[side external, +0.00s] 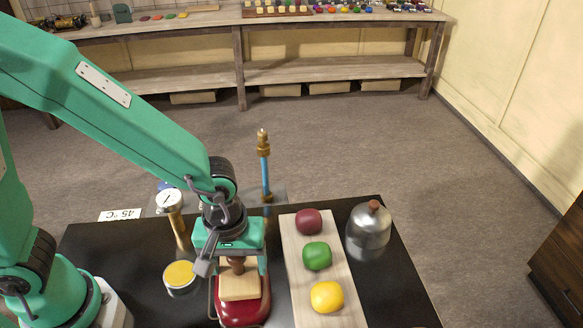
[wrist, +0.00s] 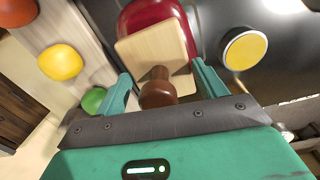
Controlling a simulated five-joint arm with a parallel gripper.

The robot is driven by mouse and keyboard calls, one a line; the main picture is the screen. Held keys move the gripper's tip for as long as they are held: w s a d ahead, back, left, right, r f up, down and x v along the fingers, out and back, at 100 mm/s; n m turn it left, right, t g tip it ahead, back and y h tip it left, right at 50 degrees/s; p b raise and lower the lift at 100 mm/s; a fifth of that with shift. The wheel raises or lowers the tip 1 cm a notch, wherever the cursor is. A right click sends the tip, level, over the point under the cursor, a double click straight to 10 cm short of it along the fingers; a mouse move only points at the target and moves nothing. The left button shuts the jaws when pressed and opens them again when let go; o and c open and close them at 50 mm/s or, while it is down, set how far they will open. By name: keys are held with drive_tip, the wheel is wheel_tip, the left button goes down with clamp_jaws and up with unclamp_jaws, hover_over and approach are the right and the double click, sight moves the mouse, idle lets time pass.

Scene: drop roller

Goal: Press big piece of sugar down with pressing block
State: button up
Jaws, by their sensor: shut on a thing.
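The pressing block (side external: 240,285) is a square pale wooden plate with a brown knob handle. It also shows in the wrist view (wrist: 150,48). My gripper (side external: 236,262) is shut on the handle, pointing down; its two green fingers stand either side of it in the wrist view (wrist: 161,72). The big piece of sugar (side external: 243,308) is a glossy dark red lump directly under the block. Part of it shows past the plate in the wrist view (wrist: 150,12). The plate hides much of its top, and I cannot tell whether plate and sugar touch.
Right of the block, a pale board (side external: 291,235) carries dark red, green and yellow lumps. A metal dome (side external: 369,226) stands beyond it. A yellow-topped round tin (side external: 180,276), a gauge (side external: 170,202) and a blue burner-like post (side external: 265,175) stand left and behind.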

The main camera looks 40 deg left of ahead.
sight(239, 274)
drive_tip(key=shift+f, duration=0.2)
idle(0.5)
drive_tip(key=shift+f, duration=0.45)
drive_tip(key=shift+f, duration=0.15)
idle(0.9)
drive_tip(key=shift+f, duration=0.85)
drive_tip(key=shift+f, duration=0.1)
idle(1.8)
drive_tip(key=shift+r, duration=3.55)
drive_tip(key=shift+w, duration=0.15)
